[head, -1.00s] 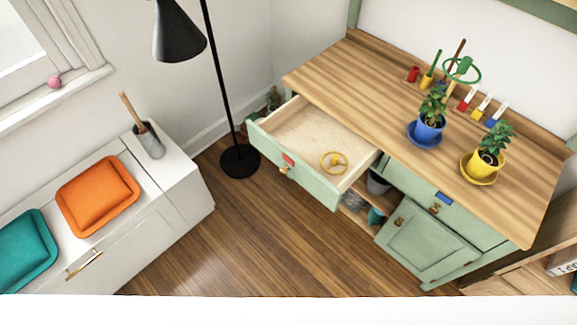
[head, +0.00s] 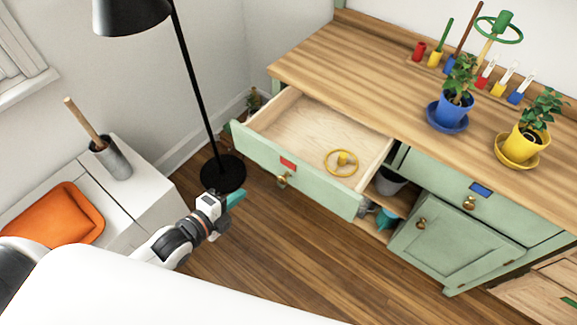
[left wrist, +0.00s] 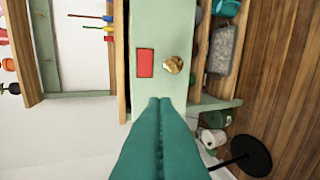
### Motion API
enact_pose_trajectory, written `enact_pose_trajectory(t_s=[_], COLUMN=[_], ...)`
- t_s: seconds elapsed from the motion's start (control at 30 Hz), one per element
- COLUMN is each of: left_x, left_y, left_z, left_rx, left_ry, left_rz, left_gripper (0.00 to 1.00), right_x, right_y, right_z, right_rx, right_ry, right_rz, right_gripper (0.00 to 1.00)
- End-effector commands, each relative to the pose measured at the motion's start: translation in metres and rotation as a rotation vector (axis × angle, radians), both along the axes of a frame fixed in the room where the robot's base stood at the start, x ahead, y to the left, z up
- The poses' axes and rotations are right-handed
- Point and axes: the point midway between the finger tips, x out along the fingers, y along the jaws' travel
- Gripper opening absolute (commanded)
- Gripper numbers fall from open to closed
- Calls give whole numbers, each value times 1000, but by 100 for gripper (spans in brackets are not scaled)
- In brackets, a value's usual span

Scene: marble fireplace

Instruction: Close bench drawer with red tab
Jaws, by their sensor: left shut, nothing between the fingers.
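The bench drawer (head: 321,179) with the red tab (head: 288,163) is pulled well out of the green bench. Its brass knob (head: 283,180) sits just below the tab, and a yellow ring-shaped item (head: 341,162) lies inside. My left gripper (head: 238,197) is shut and empty, in front of the drawer and left of the knob, apart from it in the head view. In the left wrist view its teal fingers (left wrist: 159,104) point at the drawer front (left wrist: 165,22), just below the red tab (left wrist: 145,63) and knob (left wrist: 173,65). My right gripper is out of view.
A black floor lamp (head: 223,174) stands close behind my left gripper. Potted plants stand on the bench top (head: 350,62). Wooden floor (head: 300,240) is clear before the drawer.

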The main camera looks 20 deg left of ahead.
Motion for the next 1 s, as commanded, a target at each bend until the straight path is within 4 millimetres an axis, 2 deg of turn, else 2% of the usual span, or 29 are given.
enact_pose_trajectory(t_s=[0.1,0.23,0.7,0.83,1.0], left_x=[2,14,98,115,126], left_y=[-6,-10,-41,-47,-51], left_z=[9,7,-19,-19,-20], left_rx=[20,21,19,19,20], left_ry=[-33,-38,-37,-36,-33], left_rz=[-26,-26,-25,-25,-25], left_gripper=[0,0,0,0,0], right_x=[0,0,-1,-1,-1], right_y=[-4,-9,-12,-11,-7], right_z=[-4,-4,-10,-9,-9], right_rx=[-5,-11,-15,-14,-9], right_ry=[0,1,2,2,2], right_rz=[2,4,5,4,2], right_gripper=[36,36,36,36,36])
